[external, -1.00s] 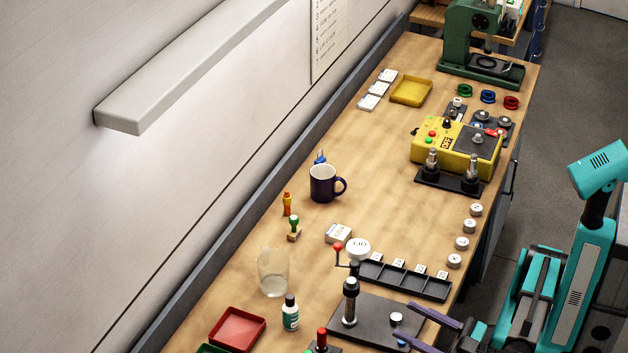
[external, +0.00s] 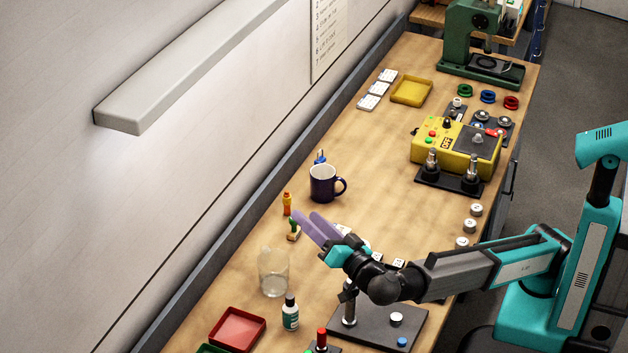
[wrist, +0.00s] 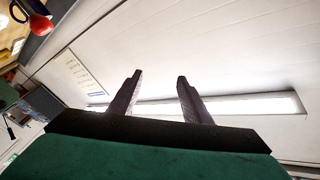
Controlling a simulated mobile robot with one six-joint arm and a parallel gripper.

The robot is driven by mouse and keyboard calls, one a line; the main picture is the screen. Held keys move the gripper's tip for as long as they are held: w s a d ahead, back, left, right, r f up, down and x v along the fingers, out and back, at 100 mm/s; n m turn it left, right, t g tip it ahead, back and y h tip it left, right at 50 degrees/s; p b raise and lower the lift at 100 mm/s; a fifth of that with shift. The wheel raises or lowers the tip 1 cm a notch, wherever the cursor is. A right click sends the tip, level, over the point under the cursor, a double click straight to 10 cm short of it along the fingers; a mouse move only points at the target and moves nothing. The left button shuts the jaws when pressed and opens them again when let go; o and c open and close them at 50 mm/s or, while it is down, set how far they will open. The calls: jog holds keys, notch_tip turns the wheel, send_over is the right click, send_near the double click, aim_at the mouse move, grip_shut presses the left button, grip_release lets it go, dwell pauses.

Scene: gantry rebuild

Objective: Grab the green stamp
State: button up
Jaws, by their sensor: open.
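The green stamp (external: 293,233), with a green handle and a tan wooden base, stands on the bench near the wall side. In the external view my gripper (external: 302,219) is beside its upper right, with purple fingers partly overlapping it in the picture. I cannot tell whether they touch. In the wrist view the two dark fingers (wrist: 157,78) are spread apart with nothing between them, and the camera faces the wall. The stamp does not show there.
A black fixture plate (external: 372,328) lies below my arm. The wooden bench left of the mug is clear.

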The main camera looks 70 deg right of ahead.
jog(key=w+d+f+m+g+h+p, duration=0.1)
jog(key=w+d+f+m+g, duration=0.15)
jog(key=w+d, duration=0.45)
jog(key=w+d+f+m+g+h+p, duration=0.15)
jog(key=d+m, duration=0.25)
jog(key=d, duration=0.7)
jog(key=w+d+f+m+g+p, duration=0.25)
jog(key=w+d+m, duration=0.2)
jog(key=d, duration=0.45)
jog(key=s+f+n+t+y+b, duration=0.1)
jog(key=f+n+y+b, duration=0.1)
jog(key=f+n, duration=0.4)
jog(key=s+f+n+t+y+b, duration=0.1)
jog(key=f+n+y+b, duration=0.1)
jog(key=f+n, duration=0.4)
jog(key=s+f+n+t+y+b, duration=0.1)
jog(key=s+f+n+y+b, duration=0.1)
jog(key=f+n, duration=0.4)
jog(key=shift+a+f+n+t+y+b, duration=0.15)
jog(key=shift+a+n+y+b, duration=0.1)
jog(key=shift+n+y, duration=0.4)
jog(key=shift+a+f+n+t+y+b, duration=0.1)
jog(key=shift+n+y+b, duration=0.1)
jog(key=shift+n+y, duration=0.45)
jog(key=shift+w+r+p, duration=0.25)
jog(key=shift+w+p, duration=0.05)
jog(key=shift+p, duration=0.55)
